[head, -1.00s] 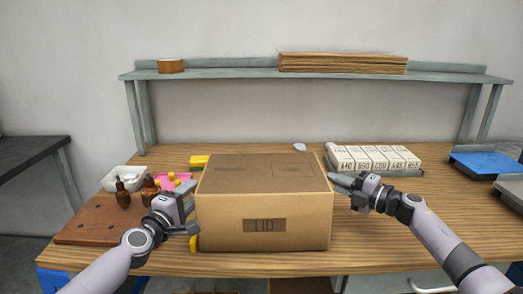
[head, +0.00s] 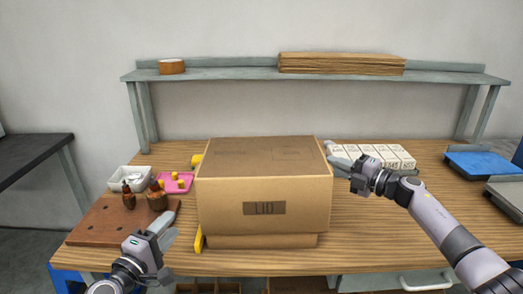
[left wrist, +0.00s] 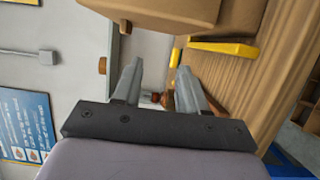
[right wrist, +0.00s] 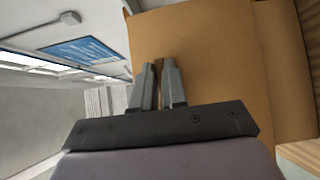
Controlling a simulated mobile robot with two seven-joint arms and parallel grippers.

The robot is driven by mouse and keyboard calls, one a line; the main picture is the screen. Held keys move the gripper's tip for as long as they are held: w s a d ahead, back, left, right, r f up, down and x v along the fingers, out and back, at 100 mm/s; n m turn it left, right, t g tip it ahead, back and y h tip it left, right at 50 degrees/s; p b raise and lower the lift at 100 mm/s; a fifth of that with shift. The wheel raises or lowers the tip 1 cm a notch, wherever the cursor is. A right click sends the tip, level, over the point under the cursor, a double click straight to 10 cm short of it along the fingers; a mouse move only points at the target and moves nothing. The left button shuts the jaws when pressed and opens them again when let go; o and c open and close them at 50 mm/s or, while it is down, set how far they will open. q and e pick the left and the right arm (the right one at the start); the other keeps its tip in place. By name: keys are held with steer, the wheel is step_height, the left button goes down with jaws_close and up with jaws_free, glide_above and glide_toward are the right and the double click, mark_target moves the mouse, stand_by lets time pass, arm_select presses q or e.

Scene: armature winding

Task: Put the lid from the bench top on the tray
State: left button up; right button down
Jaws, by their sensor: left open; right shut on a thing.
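The lid (head: 264,185) is a large brown cardboard box shape marked LID, standing over a narrower cardboard piece, likely the tray (head: 260,241), whose front strip shows below the lid's edge. I cannot tell whether the lid rests on it. The lid and lower piece also show in the left wrist view (left wrist: 150,12). My right gripper (head: 338,164) is shut on the lid's right side near the top; in the right wrist view its fingers lie against the cardboard (right wrist: 215,55). My left gripper (head: 164,228) is open and empty, left of and apart from the lid.
Yellow pieces (head: 199,238) stand at the lid's left. White labelled boxes (head: 375,153) and a blue tray (head: 475,163) are at right. A shelf (head: 220,76) spans behind.

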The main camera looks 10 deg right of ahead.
steer(key=c, duration=1.1)
jaws_free()
steer(key=v, duration=0.7)
steer(key=shift+b, duration=0.3)
steer(key=shift+s, duration=0.1)
